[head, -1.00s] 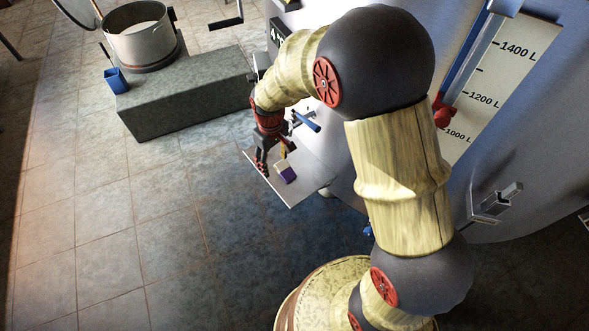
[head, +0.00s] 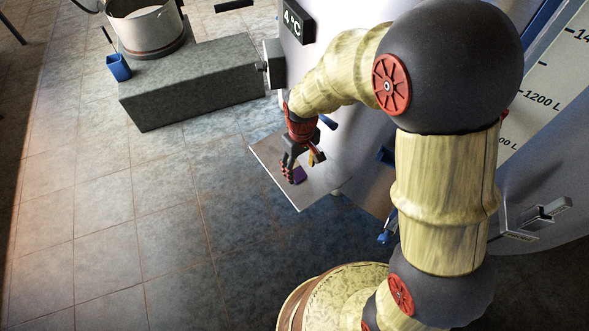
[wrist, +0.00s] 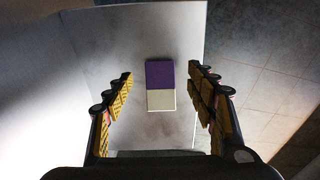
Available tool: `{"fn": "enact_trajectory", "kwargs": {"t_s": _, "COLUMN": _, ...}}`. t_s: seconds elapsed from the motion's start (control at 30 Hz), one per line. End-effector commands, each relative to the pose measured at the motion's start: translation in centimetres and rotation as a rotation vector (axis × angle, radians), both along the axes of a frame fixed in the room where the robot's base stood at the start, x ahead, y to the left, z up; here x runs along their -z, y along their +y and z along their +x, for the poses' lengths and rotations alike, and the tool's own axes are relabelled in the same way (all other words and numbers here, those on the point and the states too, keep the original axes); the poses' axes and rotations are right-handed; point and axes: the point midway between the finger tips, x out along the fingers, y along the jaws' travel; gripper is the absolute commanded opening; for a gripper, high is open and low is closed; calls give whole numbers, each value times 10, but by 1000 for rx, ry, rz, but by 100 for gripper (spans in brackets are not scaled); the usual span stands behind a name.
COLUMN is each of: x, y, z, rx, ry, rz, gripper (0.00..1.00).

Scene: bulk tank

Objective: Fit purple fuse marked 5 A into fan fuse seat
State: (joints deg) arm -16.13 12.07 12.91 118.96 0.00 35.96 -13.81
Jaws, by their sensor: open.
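The purple fuse (wrist: 159,73) lies on a pale shelf, with a purple half and a cream half. In the wrist view it sits between and beyond the two open fingers of my gripper (wrist: 163,103), with clear space on both sides. In the head view the purple fuse (head: 299,174) shows just beside the fingertips of my gripper (head: 293,172), partly hidden by them. No marking on the fuse is readable. I cannot make out the fan fuse seat in either view.
The shelf (head: 309,196) juts out from the tank wall. A display reading 4 °C (head: 297,22) is on the tank. The tiled floor at left is clear.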

Motion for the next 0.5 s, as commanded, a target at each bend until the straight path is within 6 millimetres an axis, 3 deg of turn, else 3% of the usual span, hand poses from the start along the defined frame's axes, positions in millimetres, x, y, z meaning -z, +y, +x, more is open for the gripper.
{"fn": "enact_trajectory", "kwargs": {"t_s": 0.03, "x": 13, "y": 0, "z": 0, "rx": 0, "ry": 3, "rz": -1, "gripper": 56}}
{"fn": "enact_trajectory", "kwargs": {"t_s": 0.2, "x": 35, "y": 1, "z": 1, "rx": 0, "ry": 4, "rz": -1, "gripper": 56}}
{"fn": "enact_trajectory", "kwargs": {"t_s": 0.5, "x": 36, "y": 1, "z": 2, "rx": 0, "ry": 2, "rz": -1, "gripper": 54}}
